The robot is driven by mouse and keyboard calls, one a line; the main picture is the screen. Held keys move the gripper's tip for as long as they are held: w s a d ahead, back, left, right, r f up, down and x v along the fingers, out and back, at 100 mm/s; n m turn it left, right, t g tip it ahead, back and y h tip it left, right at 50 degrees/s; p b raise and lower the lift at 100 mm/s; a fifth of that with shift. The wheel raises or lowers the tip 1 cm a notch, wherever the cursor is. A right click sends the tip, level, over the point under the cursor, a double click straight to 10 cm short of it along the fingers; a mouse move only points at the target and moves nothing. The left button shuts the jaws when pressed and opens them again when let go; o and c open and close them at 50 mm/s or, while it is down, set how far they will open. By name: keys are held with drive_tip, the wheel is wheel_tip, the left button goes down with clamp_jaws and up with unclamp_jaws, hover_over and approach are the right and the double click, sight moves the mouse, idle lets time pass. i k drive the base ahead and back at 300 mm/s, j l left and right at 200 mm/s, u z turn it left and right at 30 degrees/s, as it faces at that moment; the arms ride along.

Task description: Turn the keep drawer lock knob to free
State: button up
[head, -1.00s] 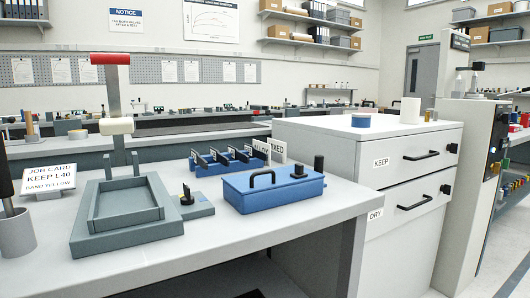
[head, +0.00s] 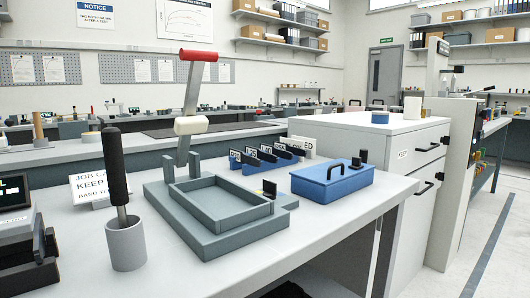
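The keep drawer (head: 416,160) is the top drawer of the white cabinet, at the right in the head view, with a KEEP label (head: 402,154) and a black bar handle (head: 428,147). It looks shut. Its black lock knob (head: 445,140) sits to the right of the handle, near the front's far edge. The front is seen at a slant, and the knob is too small to tell which way it is turned. My gripper is not in view.
A lower drawer has its own handle (head: 426,187) and knob (head: 440,176). The grey bench (head: 330,218) fills the front, bearing a lever press (head: 218,212), a blue box (head: 332,182) and a cup (head: 126,244) with a black-handled tool. Open floor (head: 490,230) lies right of the cabinet.

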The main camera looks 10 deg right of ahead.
sight(445, 140)
drive_tip(key=k+j, duration=0.1)
drive_tip(key=j, duration=0.2)
drive_tip(key=z, duration=1.3)
drive_tip(key=i+l, duration=0.45)
drive_tip(key=i, duration=0.2)
drive_tip(key=i+l, duration=0.45)
drive_tip(key=i, duration=0.2)
drive_tip(key=i+l, duration=0.5)
drive_tip(key=i, duration=0.15)
